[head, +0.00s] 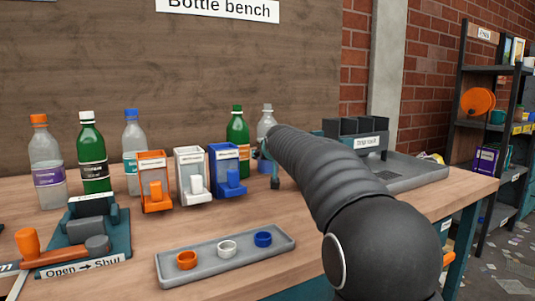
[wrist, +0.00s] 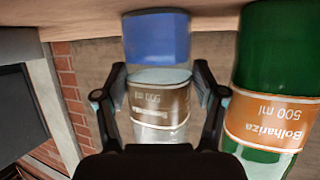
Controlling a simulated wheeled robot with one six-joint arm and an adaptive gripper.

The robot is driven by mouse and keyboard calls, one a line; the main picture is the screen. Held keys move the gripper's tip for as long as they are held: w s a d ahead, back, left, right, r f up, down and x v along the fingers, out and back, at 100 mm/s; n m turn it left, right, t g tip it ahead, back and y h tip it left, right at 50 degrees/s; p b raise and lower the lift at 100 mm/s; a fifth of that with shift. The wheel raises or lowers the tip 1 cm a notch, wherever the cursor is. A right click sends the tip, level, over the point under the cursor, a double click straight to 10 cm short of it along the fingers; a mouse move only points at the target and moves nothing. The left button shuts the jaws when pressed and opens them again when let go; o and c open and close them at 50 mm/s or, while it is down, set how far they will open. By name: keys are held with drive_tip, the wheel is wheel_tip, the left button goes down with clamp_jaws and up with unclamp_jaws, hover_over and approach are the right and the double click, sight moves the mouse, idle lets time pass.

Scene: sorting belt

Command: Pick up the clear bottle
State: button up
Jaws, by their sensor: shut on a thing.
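A clear bottle (head: 266,121) with a greyish cap stands at the right end of the bottle row on the bench. In the wrist view, which is upside down, the clear bottle (wrist: 160,104) has a brown 500 ml label and a blue lower band. My gripper (wrist: 160,77) has a finger on each side of it at label height and is shut on it. In the head view my gripper (head: 268,160) is mostly hidden behind my dark arm. I cannot tell whether the bottle's base touches the bench.
A green bottle (head: 237,128) stands close beside the held one. Orange, white and blue holders (head: 193,177) stand left of it. Other bottles stand farther left. A grey tray (head: 172,269) with three rings lies in front. A grey bin unit (head: 412,176) is at right.

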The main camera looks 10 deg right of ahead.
drive_tip(key=shift+r, duration=0.1)
wheel_tip(320, 180, up, 18)
drive_tip(key=p, duration=0.5)
hover_over(268, 119)
drive_tip(key=shift+d, duration=0.1)
idle(0.3)
